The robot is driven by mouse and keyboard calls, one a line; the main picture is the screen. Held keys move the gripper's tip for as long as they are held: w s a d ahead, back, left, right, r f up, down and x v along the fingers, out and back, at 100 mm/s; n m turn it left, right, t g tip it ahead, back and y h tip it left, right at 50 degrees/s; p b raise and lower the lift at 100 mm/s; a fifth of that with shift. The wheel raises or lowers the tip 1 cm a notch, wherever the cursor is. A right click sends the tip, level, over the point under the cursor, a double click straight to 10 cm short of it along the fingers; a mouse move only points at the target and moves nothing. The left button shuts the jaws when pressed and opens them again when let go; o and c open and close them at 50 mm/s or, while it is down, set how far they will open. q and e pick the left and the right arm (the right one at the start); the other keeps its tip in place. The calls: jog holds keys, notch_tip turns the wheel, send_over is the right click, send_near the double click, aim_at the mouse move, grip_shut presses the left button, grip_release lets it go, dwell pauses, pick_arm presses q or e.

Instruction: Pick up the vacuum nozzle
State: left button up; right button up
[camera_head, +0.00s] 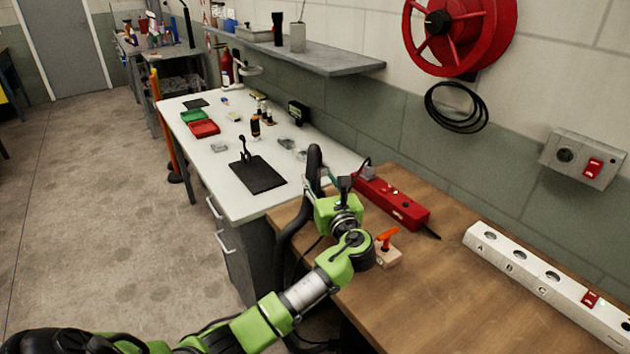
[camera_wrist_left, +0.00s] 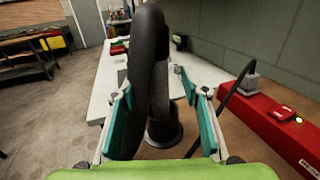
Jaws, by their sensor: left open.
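In the left wrist view the black tube (camera_wrist_left: 146,75) rises between my teal finger pads, above a dark round holder (camera_wrist_left: 163,128). My left gripper (camera_head: 328,182) is right at the tube in the head view. In the left wrist view my left gripper (camera_wrist_left: 164,95) is open, with the left pad close to the tube and a gap on the right. Whether a pad touches it is unclear. My right gripper is out of view.
A red box (camera_head: 395,203) lies right of my gripper on the wooden bench (camera_head: 440,290). An orange-handled tool (camera_head: 387,238) stands on a small wooden block. A white switch strip (camera_head: 545,280) lies further right. The white table (camera_head: 220,170) holds trays, bottles and a black mat.

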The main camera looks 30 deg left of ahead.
aim_at(317, 176)
pick_arm(q)
jog(key=x, duration=0.4)
jog(key=shift+s, duration=0.2)
grip_shut()
jog(key=shift+r, duration=0.1)
